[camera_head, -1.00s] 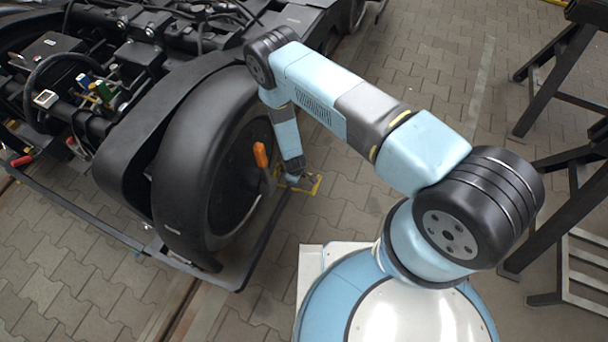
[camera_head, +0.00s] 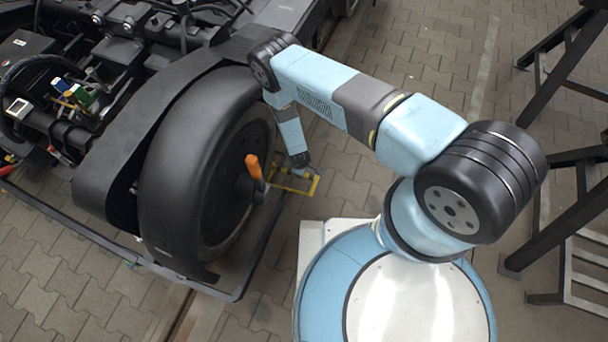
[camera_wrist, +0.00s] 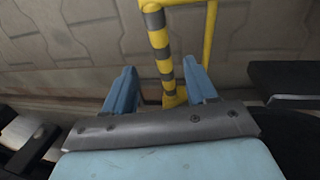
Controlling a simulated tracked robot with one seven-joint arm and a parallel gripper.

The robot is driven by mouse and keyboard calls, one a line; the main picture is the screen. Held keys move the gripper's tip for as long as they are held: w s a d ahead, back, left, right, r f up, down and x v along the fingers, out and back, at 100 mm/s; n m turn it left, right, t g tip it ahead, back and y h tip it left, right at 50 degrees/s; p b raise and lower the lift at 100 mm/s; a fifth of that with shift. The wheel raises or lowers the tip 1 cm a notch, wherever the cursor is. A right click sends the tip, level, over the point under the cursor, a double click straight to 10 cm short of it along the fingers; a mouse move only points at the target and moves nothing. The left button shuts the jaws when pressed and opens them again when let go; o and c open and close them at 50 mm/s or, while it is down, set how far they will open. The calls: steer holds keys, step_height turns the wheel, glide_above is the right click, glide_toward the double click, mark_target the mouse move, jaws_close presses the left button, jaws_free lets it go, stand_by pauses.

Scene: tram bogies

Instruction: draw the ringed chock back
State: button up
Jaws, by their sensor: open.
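A yellow frame-shaped chock (camera_head: 298,191) lies at floor level beside the big black wheel (camera_head: 195,165) in the head view. In the wrist view its yellow bar with grey ring bands (camera_wrist: 160,42) runs down between my fingers, with a plain yellow bar to the right. My gripper (camera_wrist: 160,68) is open, with one blue finger on each side of the banded bar. I see no finger closed on the bar, and the depth between them is hard to tell. In the head view my gripper (camera_head: 300,163) is small, at the chock's far side.
An orange handle (camera_head: 254,167) sticks out from the wheel hub. The black bogie frame (camera_head: 110,180) fills the left, with a low rail along the wheel's foot. Black trestles (camera_head: 560,200) stand at the right. Paved floor (camera_head: 400,90) between them is open.

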steer(key=f, duration=0.3)
steer(key=w+f, duration=0.1)
steer(key=f, duration=0.3)
steer(key=w+f, duration=0.1)
steer(key=f, duration=0.3)
steer(key=shift+d, duration=0.1)
steer(key=shift+c, duration=0.3)
steer(key=shift+s, duration=0.15)
jaws_close()
